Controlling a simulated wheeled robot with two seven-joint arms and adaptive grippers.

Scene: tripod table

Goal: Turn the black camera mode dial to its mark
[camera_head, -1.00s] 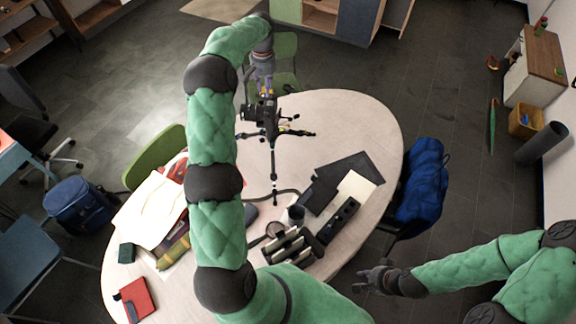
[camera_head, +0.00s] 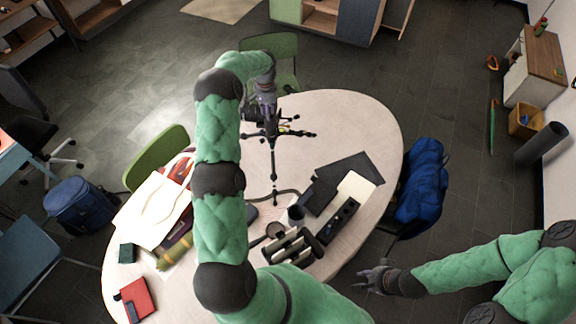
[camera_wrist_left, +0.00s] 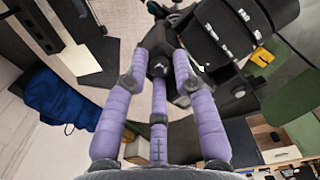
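The black camera (camera_head: 252,113) stands upright on its tripod (camera_head: 273,160) at the far part of the table. My left gripper (camera_head: 264,101) is right at the camera from above and hides part of it. In the left wrist view its three purple fingers (camera_wrist_left: 160,66) are spread, with the black mode dial (camera_wrist_left: 160,58) between their tips. I cannot tell whether the fingertips touch the dial. The dial's mark is too small to read. My right gripper (camera_head: 370,280) is open and empty, off the table's right front edge.
The oval table (camera_head: 350,112) also holds dark sheets (camera_head: 350,168), a black case with rolls (camera_head: 292,245), papers (camera_head: 155,205) and a red notebook (camera_head: 137,299). A blue bag (camera_head: 424,187) is on a chair at right. Green chairs (camera_head: 155,155) stand close to the table.

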